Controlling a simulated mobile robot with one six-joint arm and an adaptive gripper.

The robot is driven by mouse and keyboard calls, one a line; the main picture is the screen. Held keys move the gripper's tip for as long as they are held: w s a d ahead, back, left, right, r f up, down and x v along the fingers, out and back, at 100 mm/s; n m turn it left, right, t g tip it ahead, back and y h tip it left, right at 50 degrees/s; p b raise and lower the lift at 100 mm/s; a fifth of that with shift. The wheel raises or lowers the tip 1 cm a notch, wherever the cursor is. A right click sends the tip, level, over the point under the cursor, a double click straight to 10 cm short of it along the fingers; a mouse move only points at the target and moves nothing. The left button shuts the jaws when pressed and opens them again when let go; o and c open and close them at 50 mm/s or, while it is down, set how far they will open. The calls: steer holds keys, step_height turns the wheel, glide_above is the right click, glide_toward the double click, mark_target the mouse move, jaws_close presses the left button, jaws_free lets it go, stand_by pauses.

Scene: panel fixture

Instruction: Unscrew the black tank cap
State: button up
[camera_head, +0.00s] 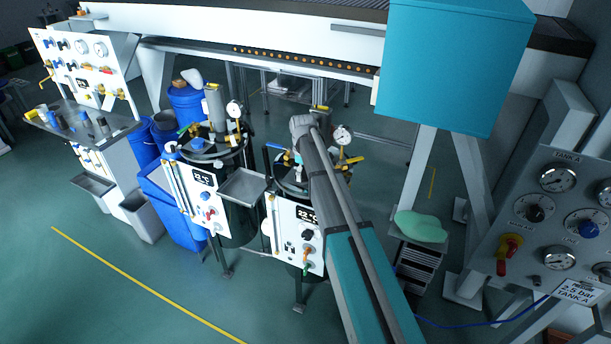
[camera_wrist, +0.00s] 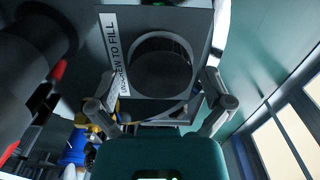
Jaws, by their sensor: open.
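In the wrist view the black tank cap (camera_wrist: 162,68) is a round, dark, ribbed cap on a dark grey square face. In the head view my arm reaches over the right tank (camera_head: 297,188); the gripper and the cap cannot be made out there.
A second tank (camera_head: 240,212) with a gauge and valves stands left of the first. A metal tray (camera_head: 243,187) sits between them. A teal box (camera_head: 455,65) hangs at upper right, above a control panel (camera_head: 560,215). In the wrist view a dark cylinder (camera_wrist: 40,40) is close at left.

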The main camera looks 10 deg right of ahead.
steer(key=shift+m, duration=1.7)
steer(key=shift+m, duration=1.7)
steer(key=shift+m, duration=1.7)
